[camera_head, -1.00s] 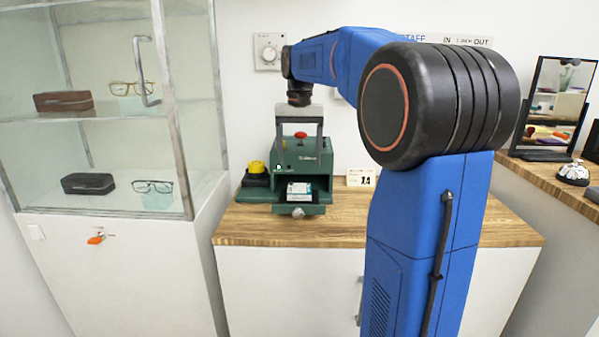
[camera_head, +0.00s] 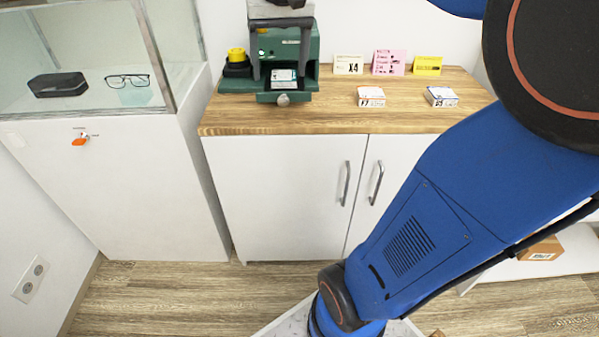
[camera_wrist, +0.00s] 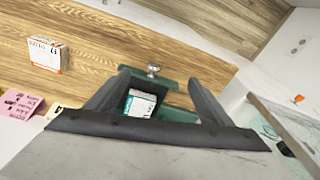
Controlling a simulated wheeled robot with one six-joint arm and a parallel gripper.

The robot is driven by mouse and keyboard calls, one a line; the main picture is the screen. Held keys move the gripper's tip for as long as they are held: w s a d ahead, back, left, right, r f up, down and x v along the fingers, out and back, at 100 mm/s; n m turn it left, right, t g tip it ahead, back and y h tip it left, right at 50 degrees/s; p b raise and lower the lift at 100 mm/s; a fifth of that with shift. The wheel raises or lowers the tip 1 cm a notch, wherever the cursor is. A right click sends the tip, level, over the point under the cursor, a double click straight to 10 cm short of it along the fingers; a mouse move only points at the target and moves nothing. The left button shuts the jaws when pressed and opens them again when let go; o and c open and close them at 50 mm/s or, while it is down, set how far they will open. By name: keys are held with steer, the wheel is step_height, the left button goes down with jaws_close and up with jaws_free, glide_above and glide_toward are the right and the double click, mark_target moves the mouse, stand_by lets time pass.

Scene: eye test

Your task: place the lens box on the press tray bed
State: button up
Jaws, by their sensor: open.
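A small white and teal lens box (camera_head: 284,77) lies on the tray bed (camera_head: 265,97) of the green press (camera_head: 312,72) at the back of the counter. In the wrist view the box (camera_wrist: 141,103) shows between my fingers, on the green tray (camera_wrist: 182,114). My gripper (camera_head: 280,76) is open above the press, one finger on each side of the box in the picture. The wrist view shows both dark fingers (camera_wrist: 160,84) spread wide. I cannot tell whether either finger touches the box or the tray.
Two more small boxes, one orange-marked (camera_head: 371,97) and one blue-marked (camera_head: 440,96), stand on the wooden counter (camera_head: 330,118) to the right. Several cards stand behind them. A yellow button (camera_head: 237,54) sits left of the press. A glass cabinet (camera_head: 110,95) stands further left.

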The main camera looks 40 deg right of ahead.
steer(key=s+a+f+n+t, duration=0.1)
steer(key=s+a+f+n, duration=0.1)
steer(key=s+f, duration=0.6)
steer(key=s+a+f+n+t, duration=0.2)
steer(key=s+a+f, duration=0.3)
steer(key=s+f, duration=0.4)
steer(key=shift+s+a, duration=0.2)
steer(key=shift+s, duration=0.6)
steer(key=shift+c, duration=0.7)
